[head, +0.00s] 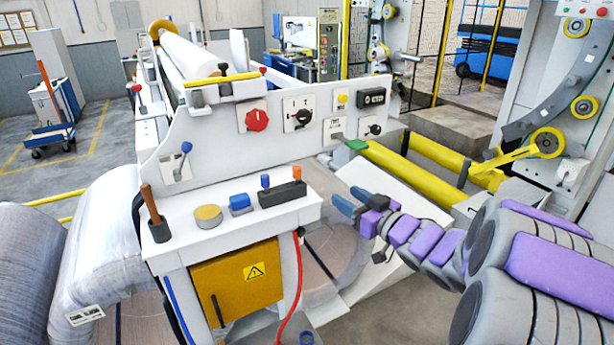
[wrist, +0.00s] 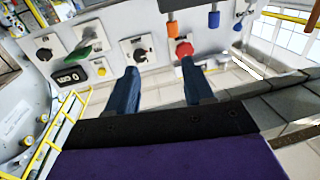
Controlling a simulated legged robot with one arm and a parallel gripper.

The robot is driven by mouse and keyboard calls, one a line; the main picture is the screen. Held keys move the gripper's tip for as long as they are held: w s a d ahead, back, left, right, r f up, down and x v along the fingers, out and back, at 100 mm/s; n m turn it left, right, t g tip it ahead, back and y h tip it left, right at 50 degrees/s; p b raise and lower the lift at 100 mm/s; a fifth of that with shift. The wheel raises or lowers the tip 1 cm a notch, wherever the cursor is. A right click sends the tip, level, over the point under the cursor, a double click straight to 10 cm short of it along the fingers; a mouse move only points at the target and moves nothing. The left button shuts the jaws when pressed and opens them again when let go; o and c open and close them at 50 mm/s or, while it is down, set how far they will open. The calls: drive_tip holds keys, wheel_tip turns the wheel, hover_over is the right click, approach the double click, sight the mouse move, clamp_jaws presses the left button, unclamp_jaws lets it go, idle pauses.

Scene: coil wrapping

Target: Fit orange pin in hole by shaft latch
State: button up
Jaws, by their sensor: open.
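The orange pin (head: 297,173) stands upright in a dark block (head: 283,195) on the white console top, beside a blue pin (head: 265,181). In the wrist view, which looks upside down, the orange pin (wrist: 172,27) is near the top centre. A yellow latch-like bar (head: 222,78) with ball ends sits by the end of the white shaft (head: 190,55); I cannot make out a hole there. My gripper (head: 346,197) is open and empty, right of the console and apart from the pin. Its two blue fingers also show in the wrist view (wrist: 159,72).
The upright panel with a red knob (head: 257,120) and black switches stands behind the console. A round tan item (head: 208,216), a blue item (head: 240,203) and a brown-handled tool (head: 152,203) are on the console. Yellow rollers (head: 400,175) lie to the right.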

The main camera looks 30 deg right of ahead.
approach(300, 173)
drive_tip(key=w+a, duration=0.1)
drive_tip(key=w, duration=0.1)
drive_tip(key=w+a, duration=0.1)
drive_tip(key=w, duration=0.2)
drive_tip(key=w+a, duration=0.1)
drive_tip(key=w, duration=0.1)
drive_tip(key=shift+w+a+r, duration=0.1)
drive_tip(key=shift+w+a, duration=0.05)
drive_tip(key=shift+w, duration=0.15)
drive_tip(key=shift+w+a, duration=0.15)
drive_tip(key=shift+w, duration=1.05)
drive_tip(key=shift+w+d+f, duration=0.25)
drive_tip(key=shift+w+d, duration=0.35)
drive_tip(key=shift+d, duration=0.3)
drive_tip(key=shift+s+d, duration=0.1)
drive_tip(key=shift+d, duration=0.4)
drive_tip(key=shift+a+r, duration=0.1)
drive_tip(key=shift+a, duration=0.95)
drive_tip(key=c, duration=0.3)
drive_tip(key=shift+a, duration=0.15)
drive_tip(key=shift+c, duration=1)
drive_tip(key=shift+d, duration=0.5)
clamp_jaws()
